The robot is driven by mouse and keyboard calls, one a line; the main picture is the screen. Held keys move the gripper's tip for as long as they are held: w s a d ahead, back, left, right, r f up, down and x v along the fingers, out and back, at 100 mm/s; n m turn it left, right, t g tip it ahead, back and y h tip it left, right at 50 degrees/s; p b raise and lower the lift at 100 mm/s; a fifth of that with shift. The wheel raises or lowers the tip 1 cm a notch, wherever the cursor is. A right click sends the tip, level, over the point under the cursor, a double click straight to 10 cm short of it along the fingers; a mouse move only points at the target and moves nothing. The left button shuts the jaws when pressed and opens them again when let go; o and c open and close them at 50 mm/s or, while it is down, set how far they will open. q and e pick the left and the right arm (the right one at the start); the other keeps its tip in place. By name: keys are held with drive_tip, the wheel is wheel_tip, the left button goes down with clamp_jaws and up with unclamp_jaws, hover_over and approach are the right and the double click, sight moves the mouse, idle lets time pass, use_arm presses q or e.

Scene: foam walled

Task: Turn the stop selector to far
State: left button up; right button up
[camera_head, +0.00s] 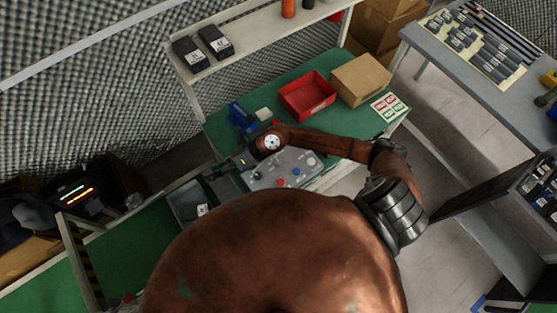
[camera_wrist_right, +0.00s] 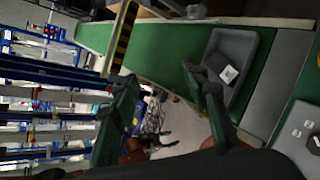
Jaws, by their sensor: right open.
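A grey control panel (camera_head: 290,165) lies on the green bench, with a red knob, a blue knob and pale round controls on its face. I cannot tell which one is the stop selector, and its setting is too small to read. My right arm reaches across the panel's far side and hides part of it. My right gripper (camera_head: 222,168) is at the panel's left end, apart from the knobs. In the right wrist view my right gripper (camera_wrist_right: 160,85) has its fingers wide apart with nothing between them. The panel's corner (camera_wrist_right: 303,132) shows there at lower right. My left gripper is not in view.
A dark grey tray (camera_head: 176,203) stands left of the panel; it also shows in the wrist view (camera_wrist_right: 262,62). A red bin (camera_head: 307,96), a cardboard box (camera_head: 361,80) and a blue object (camera_head: 240,116) stand behind my arm. A shelf (camera_head: 262,38) runs above the bench.

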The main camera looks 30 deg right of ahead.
drive_tip(key=d+f+n+g+h, duration=0.2)
drive_tip(key=d+f+h, duration=0.2)
drive_tip(key=d+f, duration=0.3)
drive_tip(key=n+g+h, duration=0.1)
drive_tip(key=n+h, duration=0.1)
drive_tip(key=h, duration=0.5)
hover_over(279, 161)
wheel_tip(279, 161, down, 7)
drive_tip(key=shift+a+r, duration=0.1)
drive_tip(key=shift+r, duration=0.05)
wheel_tip(279, 161, down, 7)
drive_tip(key=shift+r, duration=0.15)
drive_tip(key=shift+f, duration=0.35)
drive_tip(key=shift+c, duration=0.3)
clamp_jaws()
